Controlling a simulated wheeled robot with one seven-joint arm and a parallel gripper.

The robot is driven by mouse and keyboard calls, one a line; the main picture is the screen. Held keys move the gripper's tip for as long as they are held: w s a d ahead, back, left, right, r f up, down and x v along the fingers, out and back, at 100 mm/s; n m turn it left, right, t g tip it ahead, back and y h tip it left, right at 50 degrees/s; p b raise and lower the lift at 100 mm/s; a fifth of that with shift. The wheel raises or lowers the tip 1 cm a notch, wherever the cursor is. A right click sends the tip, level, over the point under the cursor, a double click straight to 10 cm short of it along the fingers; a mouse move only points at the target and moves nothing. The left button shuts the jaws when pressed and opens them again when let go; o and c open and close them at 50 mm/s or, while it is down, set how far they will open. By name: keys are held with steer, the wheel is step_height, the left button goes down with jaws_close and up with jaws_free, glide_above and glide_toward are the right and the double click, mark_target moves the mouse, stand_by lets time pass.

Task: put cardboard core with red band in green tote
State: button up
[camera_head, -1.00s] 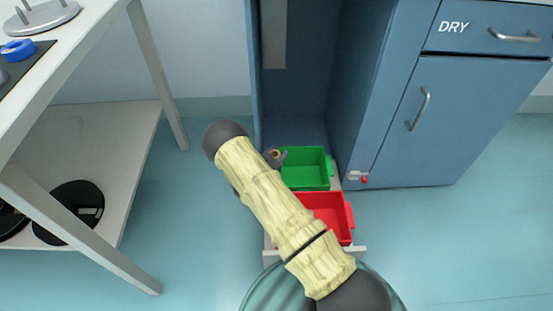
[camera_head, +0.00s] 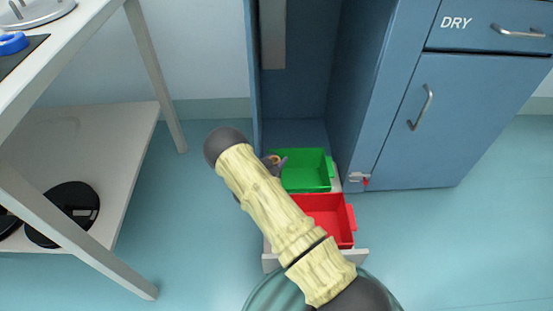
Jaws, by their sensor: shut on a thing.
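The green tote (camera_head: 316,184) is at the lower front of the open blue cabinet bay, beyond the red tote. My gripper (camera_head: 277,161) is mostly hidden behind my arm, at the left edge of the green tote. It is shut on the cardboard core (camera_head: 275,158). Only a small tan, ring-like end of the core shows, and its red band cannot be made out. From this angle I cannot tell how high the core is above the tote's rim.
The red tote (camera_head: 345,222) stands nearer me, partly behind my arm. Floor between is clear.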

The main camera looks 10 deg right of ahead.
steer(key=o, duration=0.7)
steer(key=shift+a, duration=0.1)
steer(key=shift+c, duration=0.2)
steer(key=shift+r+p, duration=0.65)
steer(key=shift+r, duration=0.2)
steer(key=p+v, duration=0.4)
steer(key=v, duration=0.8)
steer(key=shift+f+p, duration=0.2)
steer(key=shift+p, duration=0.2)
